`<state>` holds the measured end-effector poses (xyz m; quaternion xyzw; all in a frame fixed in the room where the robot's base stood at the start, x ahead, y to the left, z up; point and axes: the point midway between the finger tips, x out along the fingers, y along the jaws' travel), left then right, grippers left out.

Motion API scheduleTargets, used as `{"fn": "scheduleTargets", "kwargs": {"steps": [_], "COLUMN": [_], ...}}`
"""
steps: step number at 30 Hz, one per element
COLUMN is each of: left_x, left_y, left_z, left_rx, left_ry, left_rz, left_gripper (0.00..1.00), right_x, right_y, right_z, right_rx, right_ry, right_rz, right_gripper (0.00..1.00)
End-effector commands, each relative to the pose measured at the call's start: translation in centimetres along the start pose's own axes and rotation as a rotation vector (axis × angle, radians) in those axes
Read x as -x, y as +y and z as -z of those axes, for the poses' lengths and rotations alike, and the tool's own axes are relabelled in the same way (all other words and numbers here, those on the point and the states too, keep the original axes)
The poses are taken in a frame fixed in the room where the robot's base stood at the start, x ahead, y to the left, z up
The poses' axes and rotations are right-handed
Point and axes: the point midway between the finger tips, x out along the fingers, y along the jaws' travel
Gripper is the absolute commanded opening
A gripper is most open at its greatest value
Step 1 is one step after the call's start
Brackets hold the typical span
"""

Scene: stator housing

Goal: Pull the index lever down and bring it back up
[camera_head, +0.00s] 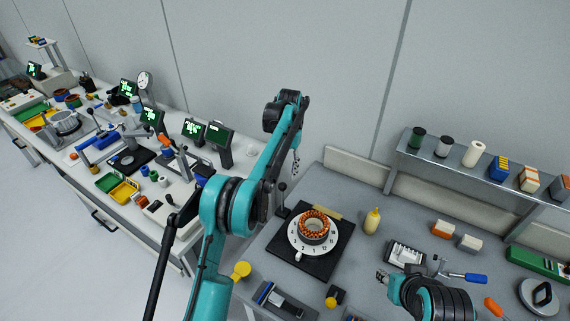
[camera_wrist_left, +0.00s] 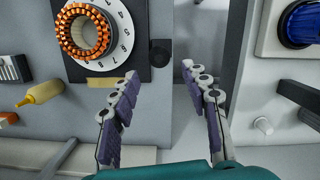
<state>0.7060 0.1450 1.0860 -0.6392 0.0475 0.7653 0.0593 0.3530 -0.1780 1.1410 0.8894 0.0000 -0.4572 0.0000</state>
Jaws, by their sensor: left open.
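The index lever (camera_head: 282,190) is a short upright post with a black ball knob, at the left edge of the black base plate (camera_head: 318,262). On the plate, a white numbered dial (camera_head: 296,245) carries an orange-wound stator ring (camera_head: 314,226). My left gripper (camera_head: 295,168) hangs above the lever, partly hidden by its own arm. In the left wrist view, my left gripper (camera_wrist_left: 160,71) is open and empty, and the dark knob (camera_wrist_left: 159,53) shows just beyond and between its fingertips. My right gripper (camera_head: 384,278) is low over the bench; its jaw opening is unclear.
A yellow bottle (camera_head: 371,221) stands right of the base plate. A raised shelf (camera_head: 450,160) runs along the back. A second bench (camera_head: 75,160) with monitors and bins stands to the left.

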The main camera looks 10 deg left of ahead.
Motion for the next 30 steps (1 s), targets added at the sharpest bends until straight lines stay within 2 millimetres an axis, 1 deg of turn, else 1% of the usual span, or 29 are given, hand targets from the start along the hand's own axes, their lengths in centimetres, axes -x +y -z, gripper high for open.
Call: {"fn": "scheduleTargets", "kwargs": {"steps": [1, 3, 6, 9, 30], "left_x": [0.9, 1.8, 2.6, 3.0, 3.0], "left_y": [0.0, 0.0, 0.0, 0.0, 0.0], "left_z": [0.0, 0.1, 0.1, 0.0, 0.0], "left_rx": [0.000, 0.000, 0.000, 0.000, 0.000], "left_ry": [0.000, 0.000, 0.000, 0.000, 0.000], "left_rz": [0.000, 0.000, 0.000, 0.000, 0.000], "left_gripper": [0.46, 0.46, 0.46, 0.46, 0.46], "right_x": [0.0, 0.0, 0.0, 0.0, 0.0], "right_y": [0.0, 0.0, 0.0, 0.0, 0.0], "right_z": [0.0, 0.0, 0.0, 0.0, 0.0], "right_rx": [0.000, 0.000, 0.000, 0.000, 0.000], "right_ry": [0.000, 0.000, 0.000, 0.000, 0.000], "right_rz": [0.000, 0.000, 0.000, 0.000, 0.000], "right_gripper": [0.37, 0.37, 0.37, 0.37, 0.37]}}
